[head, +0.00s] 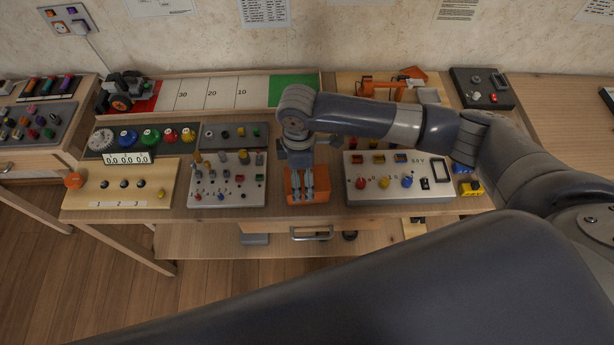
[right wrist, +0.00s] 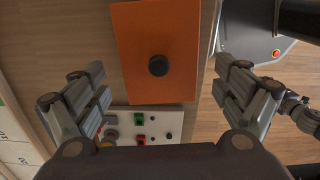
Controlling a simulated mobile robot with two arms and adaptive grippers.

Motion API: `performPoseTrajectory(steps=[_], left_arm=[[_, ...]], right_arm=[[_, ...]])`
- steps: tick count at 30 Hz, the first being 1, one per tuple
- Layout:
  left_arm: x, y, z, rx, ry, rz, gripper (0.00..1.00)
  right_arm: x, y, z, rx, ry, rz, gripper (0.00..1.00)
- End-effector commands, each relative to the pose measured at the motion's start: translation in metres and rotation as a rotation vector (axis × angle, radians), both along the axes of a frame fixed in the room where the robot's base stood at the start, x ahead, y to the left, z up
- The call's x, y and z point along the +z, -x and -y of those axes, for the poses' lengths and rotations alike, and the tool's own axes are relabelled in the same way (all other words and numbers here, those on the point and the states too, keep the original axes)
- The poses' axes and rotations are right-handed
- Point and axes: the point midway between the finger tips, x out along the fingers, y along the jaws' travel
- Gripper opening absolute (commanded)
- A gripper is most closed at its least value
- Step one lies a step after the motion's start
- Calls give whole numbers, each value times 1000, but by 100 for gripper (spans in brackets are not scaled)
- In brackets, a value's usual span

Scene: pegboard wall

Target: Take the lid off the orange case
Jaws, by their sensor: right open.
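The orange case (head: 322,190) sits near the front edge of the bench, mostly hidden under my right gripper (head: 303,190) in the head view. In the right wrist view its orange lid (right wrist: 158,28) shows from above, flat and rectangular, with a round black knob (right wrist: 158,66) in the middle. My right gripper (right wrist: 160,95) is open and empty, with one finger on each side of the lid and knob. The inside of the case is hidden. My left gripper is not in view.
A white panel with plugs (head: 228,198) lies left of the case. A white box with coloured buttons (head: 400,196) stands close on the right. A drawer (head: 290,238) is below the bench edge. A ramp track with numbers (head: 225,92) runs along the back.

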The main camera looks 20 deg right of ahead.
Motion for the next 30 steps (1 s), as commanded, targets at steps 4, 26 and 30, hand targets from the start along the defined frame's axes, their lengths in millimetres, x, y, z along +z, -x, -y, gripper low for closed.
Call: performPoseTrajectory(steps=[4,26,30], left_arm=[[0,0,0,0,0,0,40],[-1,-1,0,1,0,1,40],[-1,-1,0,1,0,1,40]], right_arm=[[0,0,0,0,-1,0,83],[-4,0,2,-4,5,1,8],[-4,0,3,-4,6,0,6]])
